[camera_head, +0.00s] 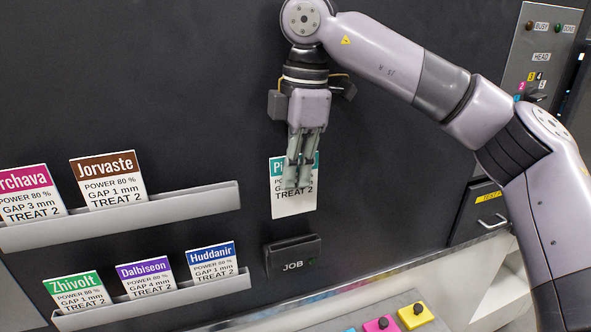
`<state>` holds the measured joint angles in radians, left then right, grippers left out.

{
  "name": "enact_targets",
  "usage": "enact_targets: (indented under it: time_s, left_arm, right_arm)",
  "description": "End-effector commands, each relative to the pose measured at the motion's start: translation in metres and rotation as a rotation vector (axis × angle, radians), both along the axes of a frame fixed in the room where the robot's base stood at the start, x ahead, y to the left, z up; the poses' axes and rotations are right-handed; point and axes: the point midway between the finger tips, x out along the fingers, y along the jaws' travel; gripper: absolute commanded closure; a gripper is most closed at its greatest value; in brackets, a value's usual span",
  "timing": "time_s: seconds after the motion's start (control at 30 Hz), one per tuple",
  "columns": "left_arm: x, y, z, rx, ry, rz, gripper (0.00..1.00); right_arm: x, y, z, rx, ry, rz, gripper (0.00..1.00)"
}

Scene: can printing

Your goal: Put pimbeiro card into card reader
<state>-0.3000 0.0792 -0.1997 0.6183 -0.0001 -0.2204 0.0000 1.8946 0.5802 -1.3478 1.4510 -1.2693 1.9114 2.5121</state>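The pimbeiro card (294,206) is white with a teal header. Only the start of its name, "Pi", shows, because my fingers cover the rest. My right gripper (297,186) points down with its fingers close together over the card's upper middle. It looks shut on the card, which hangs upright, clear of the racks. The card reader (293,256) is a dark box marked "JOB" on the black panel, just below the card. A gap shows between the card's lower edge and the reader. My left gripper is not in view.
An upper card rack (130,222) holds the Jorvaste card (108,180) and another. A lower rack (160,303) holds the Zhivolt, Dalbiseon and Huddanir cards. Coloured buttons (411,316) sit at the bottom, and a control panel (538,60) stands at the upper right.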

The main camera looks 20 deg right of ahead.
Motion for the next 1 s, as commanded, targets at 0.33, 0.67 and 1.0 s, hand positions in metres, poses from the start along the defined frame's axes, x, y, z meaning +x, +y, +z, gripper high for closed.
enact_targets:
  time_s: [0.33, 0.67, 1.0]
  left_arm:
    - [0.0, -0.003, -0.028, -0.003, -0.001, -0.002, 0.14]
    - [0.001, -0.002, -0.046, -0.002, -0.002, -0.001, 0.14]
    - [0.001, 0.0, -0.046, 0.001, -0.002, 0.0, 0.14]
  right_arm:
    - [0.0, 0.0, -0.033, 0.0, 0.0, -0.001, 1.0]
    - [0.0, 0.0, -0.055, 0.0, 0.0, -0.001, 1.0]
    - [0.0, 0.0, -0.055, 0.0, 0.0, -0.001, 1.0]
